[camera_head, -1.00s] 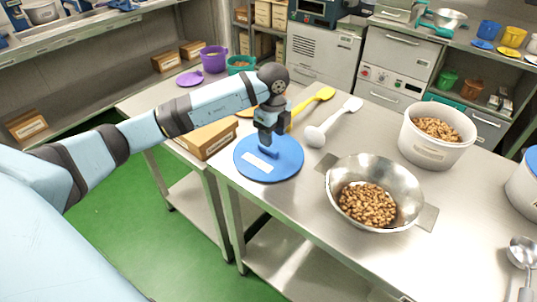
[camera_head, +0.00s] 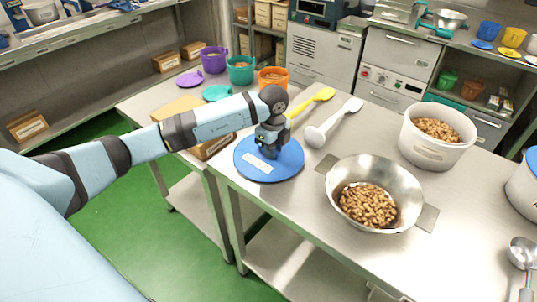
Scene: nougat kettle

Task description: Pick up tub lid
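The tub lid (camera_head: 284,169) is a round blue disc with a white label, on the left part of the steel table near its front edge. My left gripper (camera_head: 269,153) points down at the middle of the lid and hides part of it. Its fingers are small and dark against the lid, so I cannot tell whether they are open or shut. A white tub (camera_head: 432,154) of nuts stands uncovered at the right. Another white tub (camera_head: 525,196), with a blue top, is cut off at the right edge. My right gripper is not in view.
A steel bowl (camera_head: 345,172) of nuts stands right of the lid. A white spoon (camera_head: 317,137) and a yellow one (camera_head: 317,98) lie behind it. A cardboard box (camera_head: 217,146) is at the left, with coloured buckets (camera_head: 240,75) farther back. A ladle (camera_head: 524,254) lies at right.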

